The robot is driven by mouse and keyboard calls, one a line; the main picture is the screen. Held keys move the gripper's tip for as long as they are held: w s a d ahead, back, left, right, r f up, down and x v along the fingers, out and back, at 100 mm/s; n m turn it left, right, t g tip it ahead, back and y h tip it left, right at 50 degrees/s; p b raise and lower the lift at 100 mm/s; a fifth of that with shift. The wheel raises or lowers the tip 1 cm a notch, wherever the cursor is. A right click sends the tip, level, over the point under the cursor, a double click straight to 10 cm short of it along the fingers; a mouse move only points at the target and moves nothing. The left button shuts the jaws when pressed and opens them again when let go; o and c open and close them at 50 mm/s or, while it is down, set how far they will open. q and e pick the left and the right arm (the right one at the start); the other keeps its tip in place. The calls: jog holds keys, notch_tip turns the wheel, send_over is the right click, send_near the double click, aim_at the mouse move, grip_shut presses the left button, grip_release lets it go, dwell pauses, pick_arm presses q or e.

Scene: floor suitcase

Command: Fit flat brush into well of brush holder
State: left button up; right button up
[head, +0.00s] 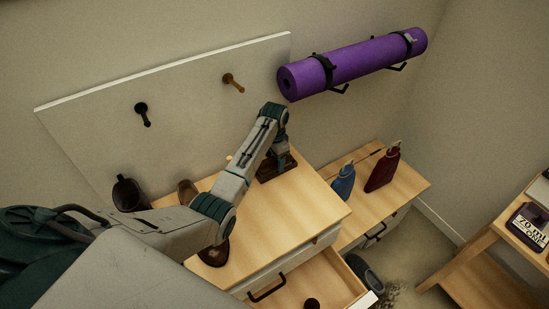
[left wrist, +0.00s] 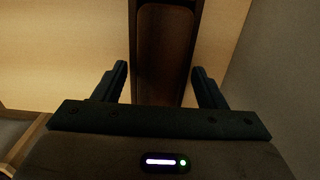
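A dark brown wooden object, which looks like the brush holder (head: 284,171), stands on the light wood cabinet top near the wall. My left gripper (head: 272,162) is down at it, and the arm hides part of it. In the left wrist view a dark brown block with a long recessed panel (left wrist: 165,50) lies between the spread fingers of my left gripper (left wrist: 160,75). The fingers are wide apart, one on each side of it; whether they touch it I cannot tell. I cannot make out the flat brush. My right gripper is not in view.
A blue bottle (head: 343,183) and a dark red bottle (head: 383,169) stand at the right. A purple rolled mat (head: 355,62) hangs on the wall above.

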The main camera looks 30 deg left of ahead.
aim_at(275, 160)
pick_arm(q)
notch_tip(275, 160, up, 12)
jog(key=b, duration=0.1)
jog(key=shift+r, duration=0.2)
dwell(0.7)
